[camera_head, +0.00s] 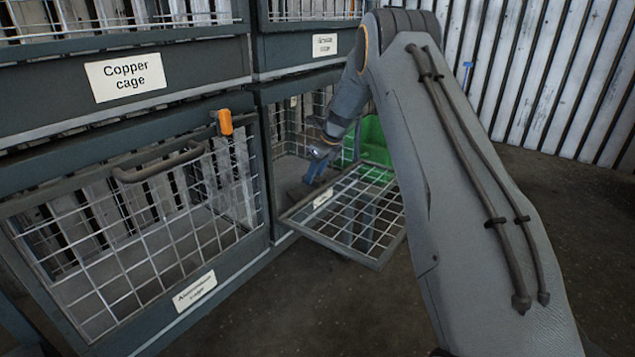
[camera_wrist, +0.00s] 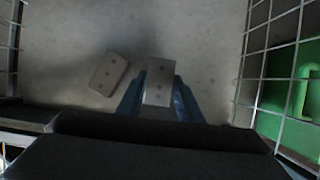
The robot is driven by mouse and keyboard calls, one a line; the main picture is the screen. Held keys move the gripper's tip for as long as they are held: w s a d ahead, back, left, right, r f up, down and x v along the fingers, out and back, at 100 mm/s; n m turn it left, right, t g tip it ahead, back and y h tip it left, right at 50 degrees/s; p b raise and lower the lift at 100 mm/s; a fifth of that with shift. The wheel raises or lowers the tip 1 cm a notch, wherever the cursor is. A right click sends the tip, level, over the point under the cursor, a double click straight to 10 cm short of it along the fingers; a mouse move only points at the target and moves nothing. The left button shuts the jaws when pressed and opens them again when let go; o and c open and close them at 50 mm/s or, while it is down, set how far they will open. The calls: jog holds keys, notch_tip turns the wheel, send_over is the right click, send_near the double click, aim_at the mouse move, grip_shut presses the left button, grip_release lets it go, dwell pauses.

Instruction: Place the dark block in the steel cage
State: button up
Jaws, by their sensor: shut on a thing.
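My gripper (camera_wrist: 157,100) has blue fingers and is shut on a grey block (camera_wrist: 158,84) with small dark dots, seen from above in the wrist view. A second, similar block (camera_wrist: 109,74) lies tilted to the left on the cage floor (camera_wrist: 205,45). In the head view my gripper (camera_head: 318,165) reaches into an open wire cage (camera_head: 288,140) in the lower row. The cage's mesh front (camera_head: 350,215) is folded down flat, and its label (camera_head: 323,198) is too small to read. Whether the held block touches the floor I cannot tell.
A closed cage (camera_head: 150,230) with an orange latch (camera_head: 224,122) stands to the left, below a cage labelled "Copper cage" (camera_head: 125,76). A green bin (camera_head: 373,140) stands right of the open cage. The floor at front right is clear.

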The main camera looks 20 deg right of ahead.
aim_at(322, 180)
jog(key=shift+f+b, duration=0.3)
jog(key=shift+f, duration=0.7)
jog(key=shift+f, duration=0.2)
jog(key=o, duration=1.3)
jog(key=p+v, duration=0.2)
jog(key=v, duration=0.5)
jog(key=shift+r+p, duration=0.4)
